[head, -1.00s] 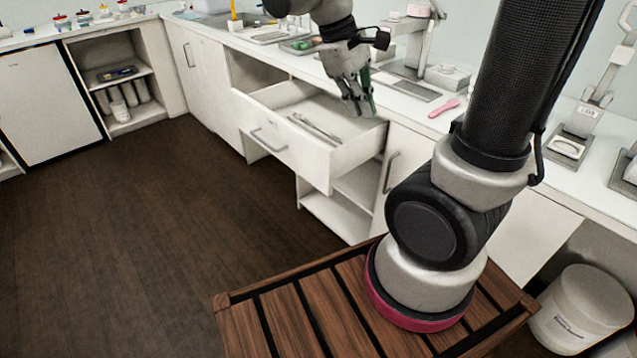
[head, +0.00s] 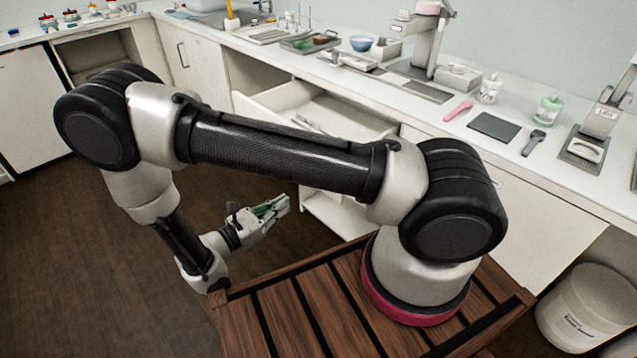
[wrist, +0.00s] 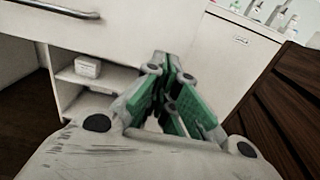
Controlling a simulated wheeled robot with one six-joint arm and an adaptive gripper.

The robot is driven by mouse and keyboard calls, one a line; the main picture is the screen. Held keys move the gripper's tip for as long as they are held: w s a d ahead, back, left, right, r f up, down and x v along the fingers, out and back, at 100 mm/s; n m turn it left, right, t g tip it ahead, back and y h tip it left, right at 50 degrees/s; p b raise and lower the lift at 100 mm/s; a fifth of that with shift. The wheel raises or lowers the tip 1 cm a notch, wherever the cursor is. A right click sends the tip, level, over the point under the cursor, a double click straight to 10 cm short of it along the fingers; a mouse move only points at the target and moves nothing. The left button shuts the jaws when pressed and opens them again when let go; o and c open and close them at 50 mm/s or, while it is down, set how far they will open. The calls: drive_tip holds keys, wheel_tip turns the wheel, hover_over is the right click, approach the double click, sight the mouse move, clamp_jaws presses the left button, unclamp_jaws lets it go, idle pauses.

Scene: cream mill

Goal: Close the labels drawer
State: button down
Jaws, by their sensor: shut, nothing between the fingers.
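One drawer (head: 345,118) stands pulled out from under the counter in the head view, with thin items lying inside. I take it as the labels drawer; no label is readable. My arm hides most of its front in the head view. In the wrist view a white drawer front (wrist: 125,40) with a dark bar handle fills the upper left, ahead of my gripper. My gripper (head: 285,203) is low in front of the drawer, over the floor near my base. It is shut and empty, with green finger pads in the wrist view (wrist: 165,62), apparently apart from the front.
Below the drawer is an open shelf with a small white box (wrist: 88,67). A cupboard door (wrist: 225,55) stands to its right. The counter (head: 455,118) holds a pink tool (head: 458,110), trays and scales. A white bucket (head: 588,310) stands at the right. Floor at the left is clear.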

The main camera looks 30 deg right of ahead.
drive_tip(key=x, duration=1.4)
drive_tip(key=shift+f, duration=0.15)
